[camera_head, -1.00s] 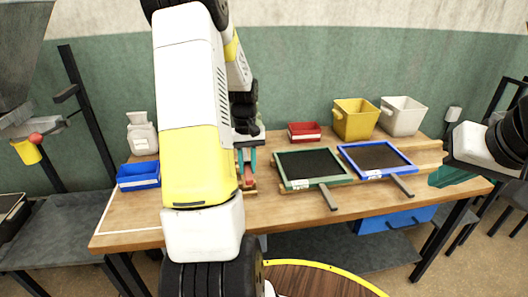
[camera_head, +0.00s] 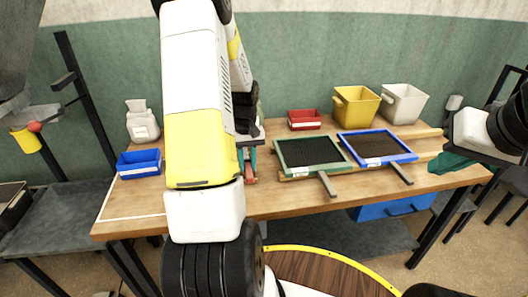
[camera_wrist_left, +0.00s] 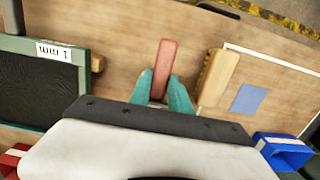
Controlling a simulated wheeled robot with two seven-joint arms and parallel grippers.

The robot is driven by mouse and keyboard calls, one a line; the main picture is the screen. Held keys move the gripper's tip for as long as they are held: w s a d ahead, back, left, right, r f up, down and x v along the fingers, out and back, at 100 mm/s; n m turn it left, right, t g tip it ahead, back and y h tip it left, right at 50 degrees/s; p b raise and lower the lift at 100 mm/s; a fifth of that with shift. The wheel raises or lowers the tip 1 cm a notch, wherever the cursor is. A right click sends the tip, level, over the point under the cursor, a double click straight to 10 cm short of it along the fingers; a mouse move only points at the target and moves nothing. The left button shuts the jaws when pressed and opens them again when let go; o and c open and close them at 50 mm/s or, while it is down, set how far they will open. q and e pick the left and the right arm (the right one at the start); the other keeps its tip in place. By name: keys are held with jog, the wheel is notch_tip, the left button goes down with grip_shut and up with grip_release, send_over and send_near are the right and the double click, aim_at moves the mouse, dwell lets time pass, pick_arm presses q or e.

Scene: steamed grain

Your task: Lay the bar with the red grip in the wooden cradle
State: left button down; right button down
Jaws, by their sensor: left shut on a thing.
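My left gripper (camera_head: 247,163) is over the table, with its arm covering much of the head view. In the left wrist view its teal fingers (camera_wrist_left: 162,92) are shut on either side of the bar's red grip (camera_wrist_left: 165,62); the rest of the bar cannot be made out. The red grip also shows in the head view (camera_head: 249,178). A wooden block (camera_wrist_left: 218,76), which looks like the cradle, lies just right of the grip in the left wrist view, apart from it. My arm hides it in the head view. My right gripper (camera_head: 452,164) is at the table's right end; its jaw opening is unclear.
A green-framed sieve (camera_head: 278,158) and a blue-framed sieve (camera_head: 346,151) lie right of my left gripper. Red (camera_head: 304,120), yellow (camera_head: 356,107) and white (camera_head: 403,104) bins stand behind. A blue bin (camera_head: 138,164) and a white bottle (camera_head: 142,122) are at left. Bare tabletop lies front left.

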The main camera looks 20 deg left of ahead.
pick_arm(q)
jog(key=shift+f, duration=0.15)
jog(key=shift+f, duration=0.75)
jog(key=shift+f, duration=0.15)
jog(key=shift+f, duration=0.5)
jog(key=shift+f, duration=0.15)
dwell(0.4)
jog(key=shift+f, duration=0.35)
jog(key=shift+f, duration=0.15)
dwell(0.3)
jog(key=c, duration=1.1)
grip_release()
